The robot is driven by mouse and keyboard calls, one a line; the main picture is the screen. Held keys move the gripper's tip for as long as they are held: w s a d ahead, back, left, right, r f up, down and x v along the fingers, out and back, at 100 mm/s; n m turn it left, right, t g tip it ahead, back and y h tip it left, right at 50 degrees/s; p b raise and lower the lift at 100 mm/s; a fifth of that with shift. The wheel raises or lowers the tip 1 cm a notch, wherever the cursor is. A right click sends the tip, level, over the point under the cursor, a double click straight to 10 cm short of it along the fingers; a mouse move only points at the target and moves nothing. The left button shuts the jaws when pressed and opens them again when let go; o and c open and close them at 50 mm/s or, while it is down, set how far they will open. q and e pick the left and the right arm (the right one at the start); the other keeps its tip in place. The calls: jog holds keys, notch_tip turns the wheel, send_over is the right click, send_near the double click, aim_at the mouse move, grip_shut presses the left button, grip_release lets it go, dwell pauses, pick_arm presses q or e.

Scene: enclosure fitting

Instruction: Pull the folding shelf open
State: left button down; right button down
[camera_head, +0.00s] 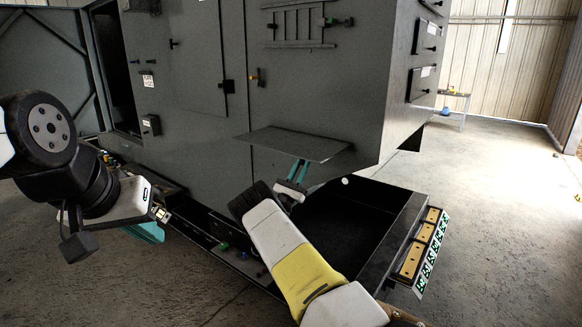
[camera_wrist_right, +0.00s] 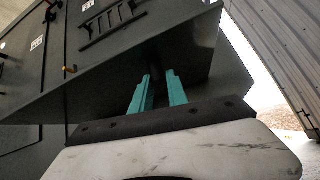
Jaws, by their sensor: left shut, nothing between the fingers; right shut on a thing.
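The folding shelf (camera_head: 290,144) is a dark grey plate standing out from the cabinet front, roughly level in the head view. In the right wrist view its underside (camera_wrist_right: 100,88) fills the upper middle. My right gripper (camera_head: 302,165) is beneath the shelf, with its teal fingers pointing up at the front part. In the wrist view the fingers (camera_wrist_right: 158,77) are close around a small dark part under the plate, and the gripper is shut on it. The exact grip is partly hidden by shadow. My left gripper (camera_head: 148,231) is shut and empty at the left, away from the shelf.
The grey cabinet (camera_head: 330,85) has a louvred vent, latches and side drawers. Below the shelf is an open black tray-like base (camera_head: 395,235), with a strip of green-and-white labels (camera_head: 432,252) on its right. Open concrete floor lies to the right.

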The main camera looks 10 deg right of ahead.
jog(key=c, duration=1.3)
grip_release()
jog(key=shift+d+f, duration=0.25)
jog(key=shift+a, duration=0.15)
jog(key=shift+s+a+f, duration=0.2)
jog(key=shift+f, duration=0.05)
jog(key=v, duration=0.7)
